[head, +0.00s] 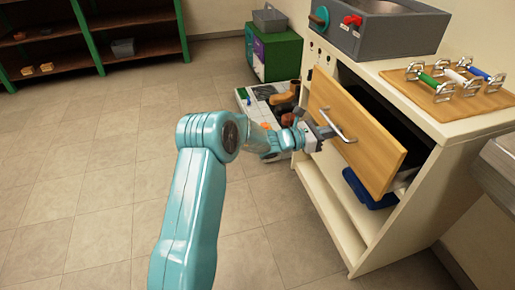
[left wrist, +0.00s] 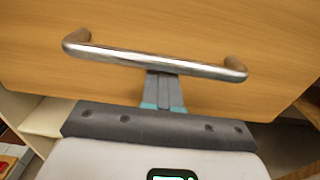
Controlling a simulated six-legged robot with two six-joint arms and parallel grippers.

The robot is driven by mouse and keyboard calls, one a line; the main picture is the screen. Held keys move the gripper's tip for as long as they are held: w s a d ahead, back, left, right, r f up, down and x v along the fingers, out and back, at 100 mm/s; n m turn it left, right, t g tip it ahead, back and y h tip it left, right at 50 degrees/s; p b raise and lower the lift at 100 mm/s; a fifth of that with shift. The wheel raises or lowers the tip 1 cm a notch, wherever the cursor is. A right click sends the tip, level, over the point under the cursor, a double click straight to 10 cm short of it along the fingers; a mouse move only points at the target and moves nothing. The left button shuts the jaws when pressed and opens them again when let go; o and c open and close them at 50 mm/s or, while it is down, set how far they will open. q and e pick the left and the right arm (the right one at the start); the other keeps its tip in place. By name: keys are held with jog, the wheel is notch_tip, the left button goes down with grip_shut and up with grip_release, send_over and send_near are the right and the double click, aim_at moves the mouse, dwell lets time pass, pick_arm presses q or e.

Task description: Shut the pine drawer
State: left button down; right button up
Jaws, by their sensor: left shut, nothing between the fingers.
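The pine drawer (head: 357,137) stands pulled out of the cream cabinet (head: 330,205), with a dark gap showing above and behind its front. Its silver bar handle (head: 338,125) is on the front face. My left gripper (head: 325,131) is shut and empty, close to the drawer front by the handle. In the left wrist view the drawer front (left wrist: 170,25) fills the upper part, and the handle (left wrist: 150,62) crosses above the closed fingers (left wrist: 165,92). The fingertips reach the handle bar's lower edge in the picture; I cannot tell whether they touch the front. My right gripper is not in view.
A blue bin (head: 368,190) sits on the shelf below the drawer. A wooden board (head: 455,95) with coloured-grip handles lies on the cabinet top beside a grey sink unit (head: 385,30). A low tray (head: 262,103) with boots stands behind my gripper. The tiled floor at left is clear.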

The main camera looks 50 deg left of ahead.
pick_arm(q)
jog(key=x, duration=0.7)
jog(key=shift+w+d, duration=0.1)
jog(key=shift+w, duration=0.15)
jog(key=shift+w+d+r, duration=0.1)
jog(key=shift+r, duration=0.15)
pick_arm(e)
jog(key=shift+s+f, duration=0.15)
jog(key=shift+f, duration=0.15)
pick_arm(q)
jog(key=shift+r, duration=0.15)
jog(key=shift+b, duration=0.3)
